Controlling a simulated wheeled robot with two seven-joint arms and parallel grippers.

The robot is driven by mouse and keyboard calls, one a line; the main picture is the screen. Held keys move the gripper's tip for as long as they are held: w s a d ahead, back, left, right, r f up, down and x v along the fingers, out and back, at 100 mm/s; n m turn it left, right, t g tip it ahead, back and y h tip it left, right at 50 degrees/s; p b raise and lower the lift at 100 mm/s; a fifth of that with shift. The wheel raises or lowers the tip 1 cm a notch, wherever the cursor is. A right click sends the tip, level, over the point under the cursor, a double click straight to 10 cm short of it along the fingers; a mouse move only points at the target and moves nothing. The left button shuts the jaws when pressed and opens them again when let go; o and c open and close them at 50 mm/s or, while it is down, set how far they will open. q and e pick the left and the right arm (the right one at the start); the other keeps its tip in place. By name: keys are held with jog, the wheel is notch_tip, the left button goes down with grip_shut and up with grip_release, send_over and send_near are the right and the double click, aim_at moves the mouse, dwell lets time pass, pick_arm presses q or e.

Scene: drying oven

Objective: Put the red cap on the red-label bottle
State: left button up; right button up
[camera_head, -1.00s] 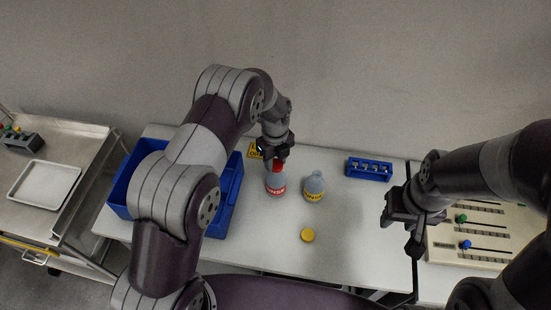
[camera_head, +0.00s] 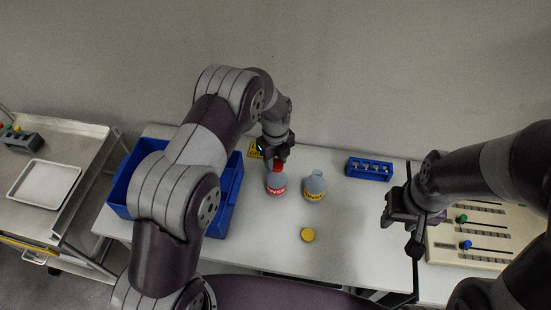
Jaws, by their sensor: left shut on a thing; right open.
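The red-label bottle (camera_head: 276,184) stands upright on the white table, grey with a red label. The red cap (camera_head: 277,165) is at the bottle's top, between the fingers of my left gripper (camera_head: 275,158), which is shut on it from above. Whether the cap is seated on the neck cannot be told at this size. A second grey bottle with a yellow label (camera_head: 314,187) stands upright just to the right, uncovered by any gripper. A yellow cap (camera_head: 307,234) lies on the table in front of it. My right gripper (camera_head: 402,222) is open and empty at the right, above the table.
A blue bin (camera_head: 226,199) is left of the bottles, partly hidden by my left arm. A blue rack (camera_head: 369,169) stands at the back right. A beige panel with sliders (camera_head: 470,246) is at the right. A yellow sign (camera_head: 254,150) is behind the red-label bottle.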

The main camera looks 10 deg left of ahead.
pick_arm(q)
jog(key=shift+f, duration=0.2)
dwell(0.5)
jog(key=o, duration=1.6)
jog(key=shift+c, duration=0.2)
jog(key=shift+r, duration=0.1)
jog(key=shift+r+p, duration=2.2)
jog(key=shift+r, duration=1.3)
grip_shut()
jog(key=shift+f, duration=0.3)
